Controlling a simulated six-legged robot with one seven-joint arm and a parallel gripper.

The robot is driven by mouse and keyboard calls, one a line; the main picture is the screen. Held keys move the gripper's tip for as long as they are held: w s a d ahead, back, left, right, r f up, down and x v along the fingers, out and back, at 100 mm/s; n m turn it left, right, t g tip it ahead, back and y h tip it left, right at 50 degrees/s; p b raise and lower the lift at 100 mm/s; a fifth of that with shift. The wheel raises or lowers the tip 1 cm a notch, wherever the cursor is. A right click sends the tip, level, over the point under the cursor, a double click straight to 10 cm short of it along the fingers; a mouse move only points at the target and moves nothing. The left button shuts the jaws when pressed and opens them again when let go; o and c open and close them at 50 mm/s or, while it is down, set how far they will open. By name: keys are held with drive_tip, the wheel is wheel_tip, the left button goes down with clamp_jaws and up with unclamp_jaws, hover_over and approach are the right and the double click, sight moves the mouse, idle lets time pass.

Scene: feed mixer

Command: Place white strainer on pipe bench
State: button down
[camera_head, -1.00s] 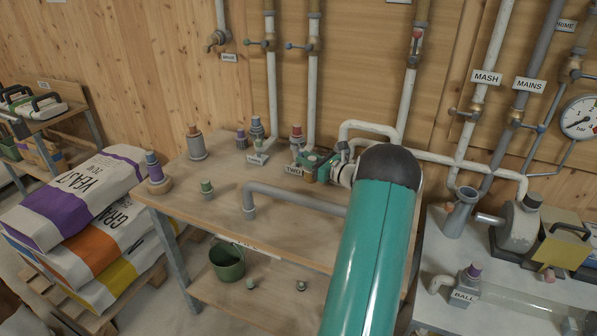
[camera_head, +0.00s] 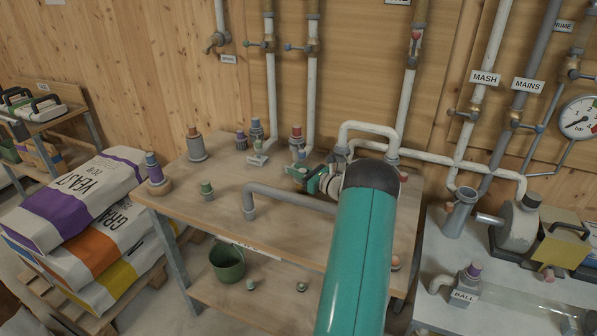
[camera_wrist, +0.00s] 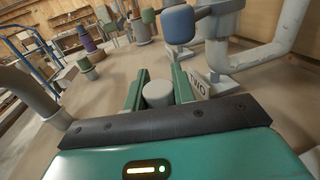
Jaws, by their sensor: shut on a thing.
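The wooden pipe bench (camera_head: 225,188) stands against the plank wall, with pipes and fittings on its top. It also shows in the wrist view (camera_wrist: 105,105). My green gripper (camera_head: 304,177) is low over the middle of the bench, partly hidden by my arm. In the wrist view my gripper (camera_wrist: 158,84) is shut on a pale, round-topped piece, which I take for the white strainer (camera_wrist: 158,94). The strainer cannot be made out in the head view. I cannot tell whether it touches the bench top.
A sign reading TWO (camera_wrist: 198,84) and a blue-handled valve (camera_wrist: 178,24) stand close right of my gripper. A grey bent pipe (camera_head: 285,196) lies in front, and capped fittings (camera_head: 197,146) stand at left. Bare bench top lies between them.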

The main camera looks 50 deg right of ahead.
drive_tip(key=c, duration=1.2)
unclamp_jaws()
drive_tip(key=shift+f, duration=0.1)
drive_tip(key=shift+o, duration=0.2)
drive_tip(key=s, duration=1.2)
drive_tip(key=shift+d, duration=0.25)
